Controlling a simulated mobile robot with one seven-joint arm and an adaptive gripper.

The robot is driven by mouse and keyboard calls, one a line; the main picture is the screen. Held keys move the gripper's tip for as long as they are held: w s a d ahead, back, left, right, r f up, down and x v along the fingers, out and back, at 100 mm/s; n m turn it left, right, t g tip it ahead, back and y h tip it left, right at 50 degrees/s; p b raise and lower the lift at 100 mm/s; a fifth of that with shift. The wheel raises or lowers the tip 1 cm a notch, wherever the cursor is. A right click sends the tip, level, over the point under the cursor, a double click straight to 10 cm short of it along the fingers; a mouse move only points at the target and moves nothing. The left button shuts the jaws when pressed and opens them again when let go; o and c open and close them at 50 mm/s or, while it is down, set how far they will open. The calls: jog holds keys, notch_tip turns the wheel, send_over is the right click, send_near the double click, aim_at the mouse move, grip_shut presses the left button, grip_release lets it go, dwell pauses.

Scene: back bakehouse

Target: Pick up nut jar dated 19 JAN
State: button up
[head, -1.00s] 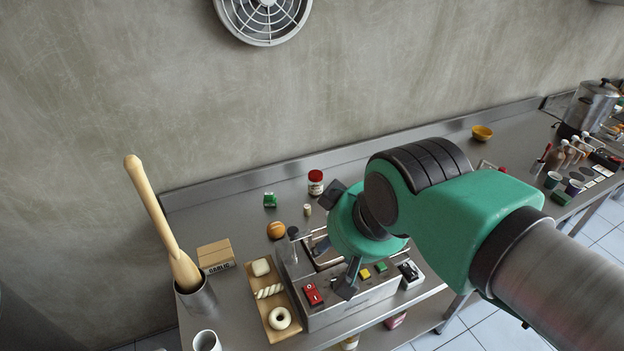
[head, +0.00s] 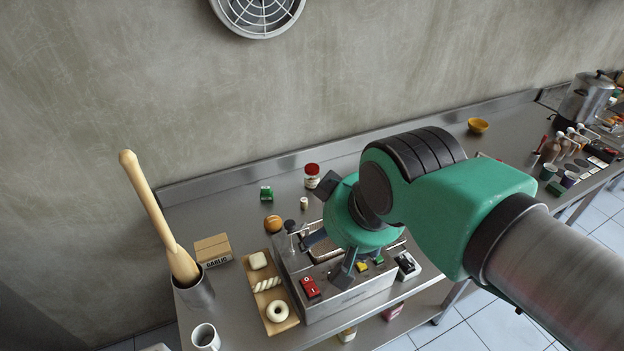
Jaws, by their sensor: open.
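A small jar with a red lid and a white label (head: 312,176) stands upright on the steel counter near the wall. Its label is too small to read, so I cannot tell whether it is dated 19 JAN. Another jar (head: 347,333) shows partly on the lower shelf; its label is unreadable too. My gripper (head: 320,262) is open and empty, above the grey machine with a red switch. It is apart from both jars, nearer to the camera than the red-lidded one.
The grey machine (head: 345,300) stands below my gripper. Left of it are a tray of dough shapes (head: 282,325), a garlic box (head: 213,250), a metal holder with a wooden bat (head: 196,293) and a mug (head: 206,338). A green tin (head: 266,193) and a yellow bowl (head: 478,125) stand farther back.

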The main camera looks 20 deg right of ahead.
jog(key=w+d+r+g+p, duration=0.1)
jog(key=w+r+p, duration=0.15)
jog(key=w, duration=0.55)
jog(key=w+d+r+p, duration=0.1)
jog(key=w+d+r, duration=0.15)
jog(key=w, duration=0.55)
jog(key=m+g+p, duration=0.2)
jog(key=g+p, duration=0.1)
jog(key=p, duration=0.8)
send_over(312, 167)
jog(key=s, duration=0.1)
jog(key=f, duration=2.8)
jog(key=shift+s+a, duration=0.1)
jog(key=shift+a, duration=0.15)
jog(key=shift+d+f, duration=0.15)
jog(key=shift+f, duration=0.2)
jog(key=shift+w+d+f+p, duration=0.15)
jog(key=shift+w+f, duration=0.15)
jog(key=shift+f, duration=1.85)
jog(key=shift+w+a+f+p, duration=0.15)
jog(key=shift+w+f, duration=0.15)
jog(key=shift+f, duration=1.8)
jog(key=shift+d+f, duration=0.1)
